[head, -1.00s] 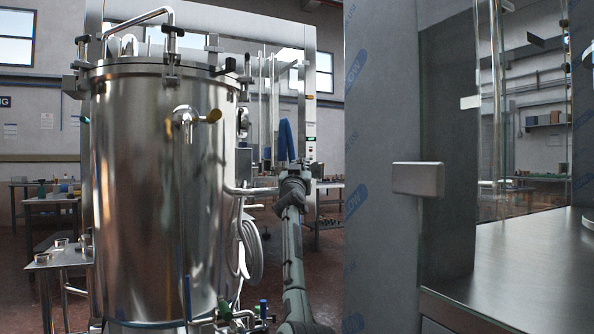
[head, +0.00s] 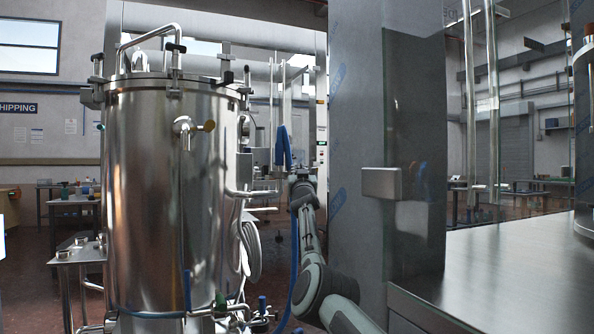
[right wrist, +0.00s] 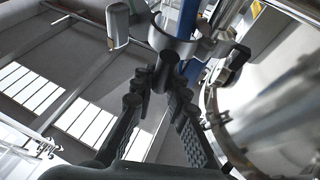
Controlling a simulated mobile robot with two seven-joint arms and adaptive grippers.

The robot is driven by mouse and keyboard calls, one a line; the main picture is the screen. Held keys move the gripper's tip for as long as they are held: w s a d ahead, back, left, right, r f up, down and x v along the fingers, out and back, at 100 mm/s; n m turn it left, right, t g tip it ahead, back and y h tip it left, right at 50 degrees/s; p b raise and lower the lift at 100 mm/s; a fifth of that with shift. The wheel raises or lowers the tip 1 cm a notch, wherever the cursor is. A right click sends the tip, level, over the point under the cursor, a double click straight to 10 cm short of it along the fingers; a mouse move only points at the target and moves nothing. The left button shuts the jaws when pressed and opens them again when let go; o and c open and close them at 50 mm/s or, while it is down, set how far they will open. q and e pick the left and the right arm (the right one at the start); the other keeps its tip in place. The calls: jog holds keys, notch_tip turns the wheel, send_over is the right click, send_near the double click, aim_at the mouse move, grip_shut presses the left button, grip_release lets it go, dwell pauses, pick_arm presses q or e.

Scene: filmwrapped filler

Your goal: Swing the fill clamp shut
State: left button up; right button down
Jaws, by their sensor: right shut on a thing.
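The fill clamp appears in the right wrist view as a bright metal band (right wrist: 178,40) beside a blue hose (right wrist: 187,18). A dark round handle (right wrist: 165,68) sticks out from it towards me. My right gripper (right wrist: 160,88) is shut on this handle between its two black fingers. In the head view my right gripper (head: 303,178) is just right of the steel vessel, by the blue hose (head: 282,148); the clamp is too small there to make out. I cannot tell whether the band fully encircles the hose. My left gripper is not in view.
The large steel vessel (head: 160,220) stands to the left, with pipes and valves at its foot. A film-wrapped grey panel (head: 355,130) with a metal block (head: 382,183) stands close to the right of my arm. A steel worktop (head: 510,265) lies at the right.

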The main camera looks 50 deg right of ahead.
jog(key=shift+d, duration=0.1)
jog(key=c, duration=1.5)
grip_release()
jog(key=shift+v, duration=3.8)
